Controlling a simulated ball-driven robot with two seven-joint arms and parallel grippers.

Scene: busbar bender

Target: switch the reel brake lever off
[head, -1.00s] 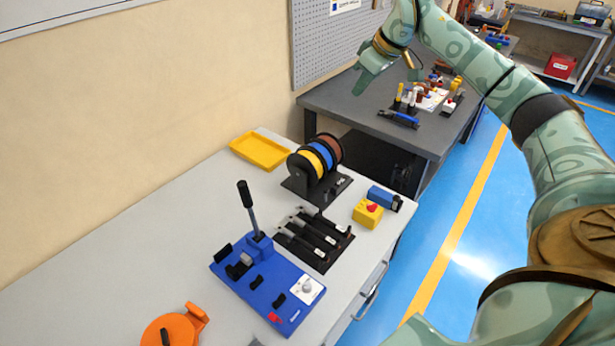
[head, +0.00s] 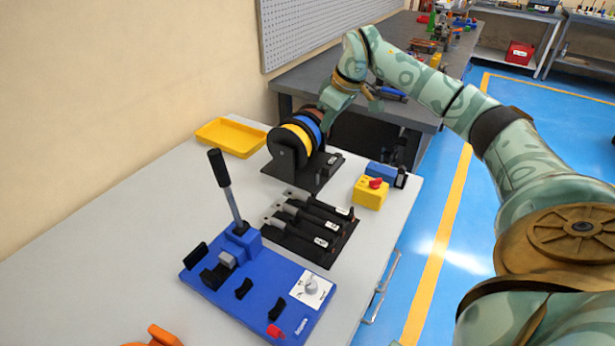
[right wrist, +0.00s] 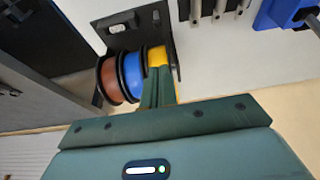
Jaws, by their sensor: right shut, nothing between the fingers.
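The reel stand (head: 283,160) is black and holds yellow, blue and brown reels on the grey-white table. A small dark fitting with a pale mark (head: 333,160) sits on the right end of its base; it may be the brake lever, but its setting is too small to tell. In the right wrist view the stand's base (right wrist: 138,38) shows a pale label (right wrist: 117,28). My right gripper (head: 328,120) is shut and empty, just above and beside the reels. Its fingers (right wrist: 160,90) overlap the yellow reel in the wrist view; contact is unclear. My left gripper is out of view.
A yellow tray (head: 232,150) lies behind the stand at left. Several black-handled tools (head: 310,225) lie in front, before the blue bender (head: 255,290) with its upright lever. A yellow box with a red knob (head: 370,192) and a blue item (head: 382,170) stand at right.

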